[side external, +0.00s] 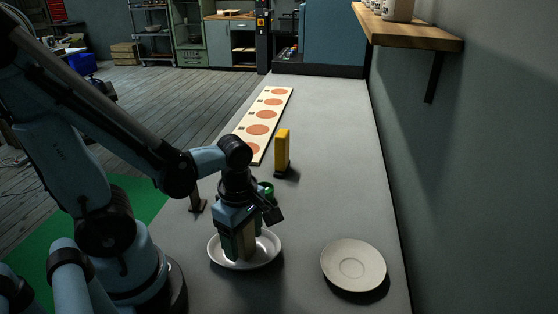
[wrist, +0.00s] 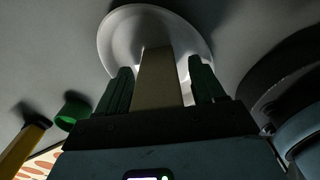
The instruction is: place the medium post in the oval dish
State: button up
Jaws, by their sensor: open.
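A tan post (side external: 247,243), which I take to be the medium post, stands roughly upright in the white oval dish (side external: 272,254). In the wrist view the post (wrist: 160,78) reaches from between my fingers down to the dish (wrist: 120,38). My gripper (side external: 238,240) is over the dish, with its green fingers (wrist: 160,85) on either side of the post. The fingers are open, with a narrow gap showing on each side. The post's foot is partly hidden, so its exact contact with the dish is hard to see.
A yellow post (side external: 283,150) stands behind my gripper, near a green ring-like object (side external: 267,188). A dark brown post (side external: 196,200) stands to the left. A round white plate (side external: 353,264) lies at right. A board with orange discs (side external: 262,115) lies farther back.

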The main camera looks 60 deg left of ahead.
jog(key=shift+r, duration=6)
jog(key=m, duration=0.1)
jog(key=w+m, duration=0.1)
jog(key=m+t, duration=0.1)
jog(key=shift+w+f+m, duration=0.2)
jog(key=shift+f+m, duration=0.05)
jog(key=shift+m, duration=0.05)
jog(key=w+m+t, duration=0.6)
jog(key=m, duration=1.2)
jog(key=shift+w+a+m, duration=0.2)
jog(key=shift+w+m, duration=0.15)
jog(key=shift+m, duration=0.05)
